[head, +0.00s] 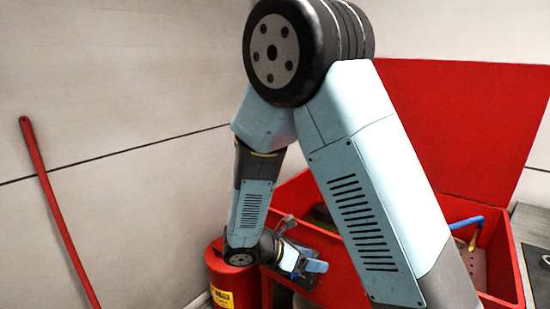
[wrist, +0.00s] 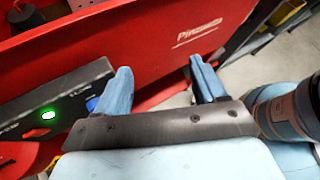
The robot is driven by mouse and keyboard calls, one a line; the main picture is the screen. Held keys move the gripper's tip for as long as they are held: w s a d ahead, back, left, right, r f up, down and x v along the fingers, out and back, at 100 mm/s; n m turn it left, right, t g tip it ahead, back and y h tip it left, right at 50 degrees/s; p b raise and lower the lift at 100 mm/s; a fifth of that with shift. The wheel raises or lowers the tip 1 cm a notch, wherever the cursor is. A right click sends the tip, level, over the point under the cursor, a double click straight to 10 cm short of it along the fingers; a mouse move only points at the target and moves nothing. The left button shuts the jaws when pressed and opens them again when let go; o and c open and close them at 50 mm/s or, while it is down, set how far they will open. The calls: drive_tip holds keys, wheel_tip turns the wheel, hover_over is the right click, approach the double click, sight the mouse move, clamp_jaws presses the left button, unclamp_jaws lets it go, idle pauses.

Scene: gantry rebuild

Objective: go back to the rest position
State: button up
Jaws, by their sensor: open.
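My gripper (wrist: 160,78) is open and empty in the wrist view, its two blue fingers apart with nothing between them. Beyond the fingers is the red front panel (wrist: 150,42) of a tub, with white lettering. In the head view my gripper (head: 312,266) is low in the middle, in front of the red tub (head: 341,268). My arm is bent, rising to a high elbow and coming down to the gripper. I cannot tell the exact gap between fingers and panel.
A dark box (wrist: 62,104) with a lit green button is left of the fingers. A red canister (head: 232,284) with a yellow label stands close to my wrist. A blue hose (head: 466,223) lies in the tub, below its raised lid (head: 460,125). A red pole (head: 58,210) leans left.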

drive_tip(key=s+d+r+m+y, duration=0.4)
drive_tip(key=s+r+m, duration=0.1)
drive_tip(key=r+m, duration=0.3)
drive_tip(key=s+d+r+m+t+y, duration=0.1)
drive_tip(key=s+d+r+m+y, duration=0.2)
drive_tip(key=s+d+r+m, duration=0.2)
drive_tip(key=s+d+r+m+y, duration=0.4)
drive_tip(key=s+d+r+m, duration=0.1)
drive_tip(key=r+m, duration=0.6)
drive_tip(key=shift+s+d+r+m+t+y, duration=0.15)
drive_tip(key=shift+s+r+m+t+y, duration=0.15)
drive_tip(key=shift+s+r+m+t, duration=0.15)
drive_tip(key=shift+c, duration=0.3)
idle(1.0)
